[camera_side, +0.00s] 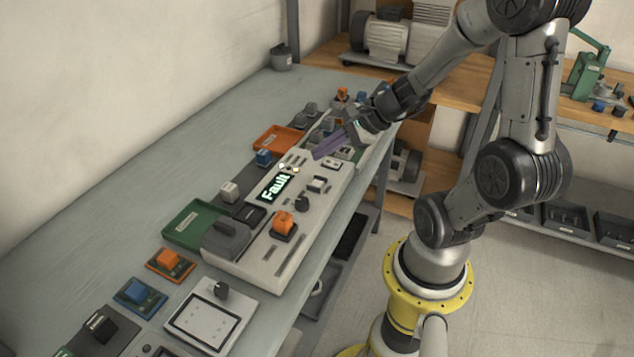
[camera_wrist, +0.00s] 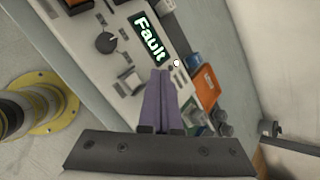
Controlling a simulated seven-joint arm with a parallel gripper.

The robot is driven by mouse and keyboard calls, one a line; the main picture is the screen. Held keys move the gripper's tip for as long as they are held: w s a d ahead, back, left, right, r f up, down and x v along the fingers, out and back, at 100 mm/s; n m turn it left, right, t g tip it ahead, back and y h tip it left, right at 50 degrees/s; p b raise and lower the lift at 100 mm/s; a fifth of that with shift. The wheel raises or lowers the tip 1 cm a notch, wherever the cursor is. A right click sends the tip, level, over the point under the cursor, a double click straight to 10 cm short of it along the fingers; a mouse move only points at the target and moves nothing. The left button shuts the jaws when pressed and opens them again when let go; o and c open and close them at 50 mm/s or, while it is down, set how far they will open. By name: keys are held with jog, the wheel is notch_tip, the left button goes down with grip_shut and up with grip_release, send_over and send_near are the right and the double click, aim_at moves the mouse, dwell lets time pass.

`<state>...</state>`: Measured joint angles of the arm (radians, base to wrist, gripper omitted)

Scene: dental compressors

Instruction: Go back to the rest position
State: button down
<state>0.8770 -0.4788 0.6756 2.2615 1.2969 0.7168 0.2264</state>
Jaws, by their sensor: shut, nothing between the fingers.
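My gripper (camera_side: 328,145) has purple fingers and is shut and empty, above the far end of a light grey control panel. In the wrist view my gripper (camera_wrist: 162,75) points at the panel, with its fingertips close together. The control panel (camera_side: 236,262) lies along the table and its display (camera_side: 275,187) reads "Fault". The display also shows in the wrist view (camera_wrist: 148,38). An orange switch (camera_side: 283,222), a dark knob (camera_side: 302,203) and a white switch (camera_side: 317,184) sit on the panel. I cannot tell whether the fingertips touch anything.
A green tray (camera_side: 190,222) and an orange tray (camera_side: 277,139) lie left of the panel. Several knobs and blocks crowd the far end. The table's left side (camera_side: 130,205) is clear.

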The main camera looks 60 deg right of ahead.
dwell(0.4)
jog(key=shift+w+a, duration=0.15)
jog(key=shift+a, duration=0.2)
jog(key=s+a+r+n+g+y, duration=0.1)
jog(key=s+a+r+n, duration=0.1)
jog(key=a+r+n, duration=0.4)
jog(key=s+a+r+n+g+y, duration=0.1)
jog(key=s+a+r+n+y, duration=0.15)
jog(key=a+n, duration=0.7)
jog(key=s+d+n+g+h, duration=0.1)
jog(key=s+d+n+h, duration=0.4)
jog(key=n, duration=0.4)
jog(key=shift+s+r, duration=0.4)
jog(key=shift+s, duration=0.45)
